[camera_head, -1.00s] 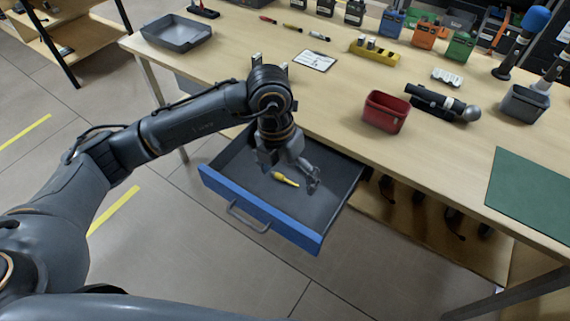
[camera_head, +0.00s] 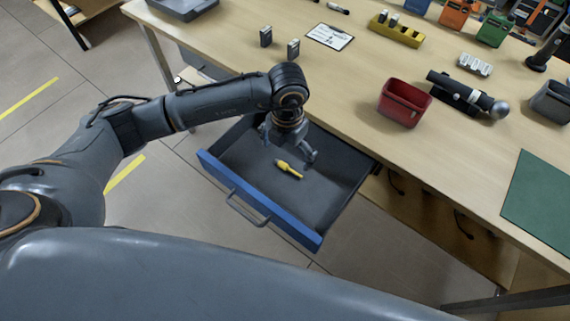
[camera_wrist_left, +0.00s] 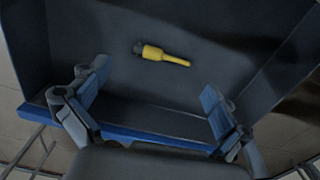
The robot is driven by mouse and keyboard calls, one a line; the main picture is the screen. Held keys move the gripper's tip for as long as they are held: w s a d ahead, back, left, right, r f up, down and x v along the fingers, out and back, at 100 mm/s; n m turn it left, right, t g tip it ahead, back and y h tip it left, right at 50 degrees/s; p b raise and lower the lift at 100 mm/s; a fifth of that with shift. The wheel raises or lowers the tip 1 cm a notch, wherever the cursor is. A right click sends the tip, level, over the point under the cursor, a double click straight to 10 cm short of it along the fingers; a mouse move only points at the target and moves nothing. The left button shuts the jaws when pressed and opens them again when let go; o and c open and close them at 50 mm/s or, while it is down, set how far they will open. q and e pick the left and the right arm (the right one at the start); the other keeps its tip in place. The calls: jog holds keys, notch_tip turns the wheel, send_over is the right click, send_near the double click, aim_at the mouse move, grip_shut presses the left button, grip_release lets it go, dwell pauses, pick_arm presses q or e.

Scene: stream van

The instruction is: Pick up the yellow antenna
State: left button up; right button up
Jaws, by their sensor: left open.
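The yellow antenna (camera_head: 289,169) lies on the floor of the open blue-fronted drawer (camera_head: 322,197). It has a dark end, and in the left wrist view the antenna (camera_wrist_left: 160,54) lies crosswise beyond the fingertips. My left gripper (camera_head: 289,147) is over the drawer, pointing down, just behind the antenna in the head view. In the left wrist view the left gripper's fingers (camera_wrist_left: 155,92) are wide apart with nothing between them. The antenna is apart from both fingers. My right gripper is not in view.
The drawer's walls and blue front with its handle (camera_head: 247,209) surround the antenna. The wooden table (camera_head: 340,85) above holds a red bin (camera_head: 404,102), a clipboard (camera_head: 330,36), a yellow rack (camera_head: 396,30) and a dark microphone-like device (camera_head: 467,96). A green mat (camera_head: 540,195) lies at right.

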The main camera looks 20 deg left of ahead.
aim_at(288, 168)
pick_arm(q)
jog(key=f, duration=0.4)
jog(key=shift+w+d+f+p, duration=0.1)
jog(key=shift+d+f+p, duration=0.15)
jog(key=shift+d+p, duration=0.1)
jog(key=shift+f, duration=0.35)
jog(key=shift+c, duration=0.2)
jog(key=c, duration=0.9)
jog(key=shift+c, duration=0.8)
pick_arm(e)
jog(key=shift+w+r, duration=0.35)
pick_arm(q)
jog(key=shift+a, duration=0.1)
